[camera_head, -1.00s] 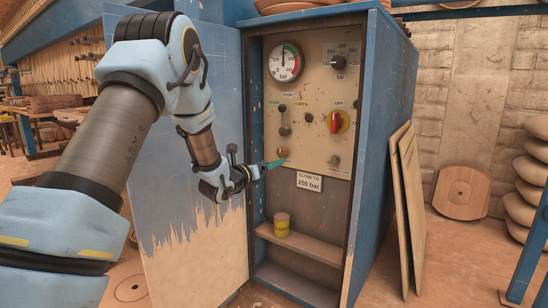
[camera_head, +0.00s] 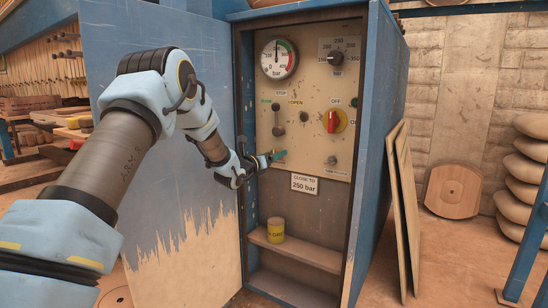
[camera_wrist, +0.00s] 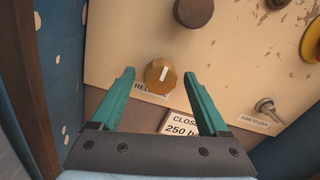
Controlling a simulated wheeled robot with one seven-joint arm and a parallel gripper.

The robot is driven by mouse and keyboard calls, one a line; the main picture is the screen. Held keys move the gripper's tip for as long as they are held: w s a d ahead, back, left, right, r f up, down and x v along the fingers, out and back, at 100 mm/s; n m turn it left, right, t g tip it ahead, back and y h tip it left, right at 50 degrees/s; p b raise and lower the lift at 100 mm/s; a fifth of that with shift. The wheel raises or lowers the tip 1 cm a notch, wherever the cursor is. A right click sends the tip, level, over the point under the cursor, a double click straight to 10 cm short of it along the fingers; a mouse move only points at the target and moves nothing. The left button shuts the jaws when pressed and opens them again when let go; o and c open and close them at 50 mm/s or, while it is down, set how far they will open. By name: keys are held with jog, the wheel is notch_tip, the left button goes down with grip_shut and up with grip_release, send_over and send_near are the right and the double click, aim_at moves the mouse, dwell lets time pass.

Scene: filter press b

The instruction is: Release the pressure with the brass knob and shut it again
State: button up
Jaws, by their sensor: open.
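A white mark on the knob stands nearly upright, tilted slightly in the picture. My gripper (camera_wrist: 164,85) is open, its two teal fingers on either side of the knob in the picture, with gaps; I cannot tell how far they are from the panel. In the head view my gripper (camera_head: 281,155) is at the lower left of the panel and hides the knob. The pressure gauge (camera_head: 279,59) sits at the panel's upper left.
A lever (camera_head: 278,121), a red-and-yellow switch (camera_head: 335,121) and a black dial (camera_head: 335,57) are on the panel. A key switch (camera_wrist: 267,108) is right of the knob. A "CLOSE TO 250 bar" sign (camera_head: 305,184) is below. A yellow tin (camera_head: 276,229) stands on the shelf.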

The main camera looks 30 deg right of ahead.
jog(key=shift+w+d, duration=0.25)
jog(key=shift+d, duration=0.15)
grip_shut()
dwell(0.4)
